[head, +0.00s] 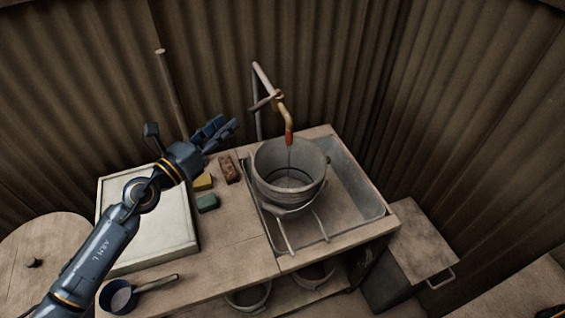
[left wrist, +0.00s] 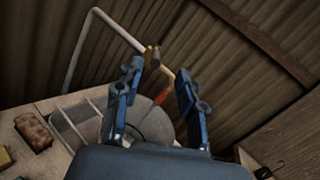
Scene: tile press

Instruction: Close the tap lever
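The tap (head: 283,108) is a brass-coloured spout with a red end on a grey pipe, above a grey metal bucket (head: 262,180). A thin streak hangs below the spout, perhaps water. A short bar at the pipe joint, apparently the tap lever (head: 262,103), points left; its exact position is hard to tell. My left gripper (head: 222,130) is left of the tap and apart from it. In the left wrist view my left gripper (left wrist: 158,82) is open and empty, with the tap (left wrist: 164,72) showing beyond and between its fingers. My right gripper is not in view.
The bucket stands on a rack in a metal sink (head: 352,180). A brown brick (head: 229,169), a yellow block (head: 202,182) and a green block (head: 207,203) lie on the wooden bench. A pale tray (head: 160,238) lies beneath my left arm. Corrugated walls stand close behind the tap.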

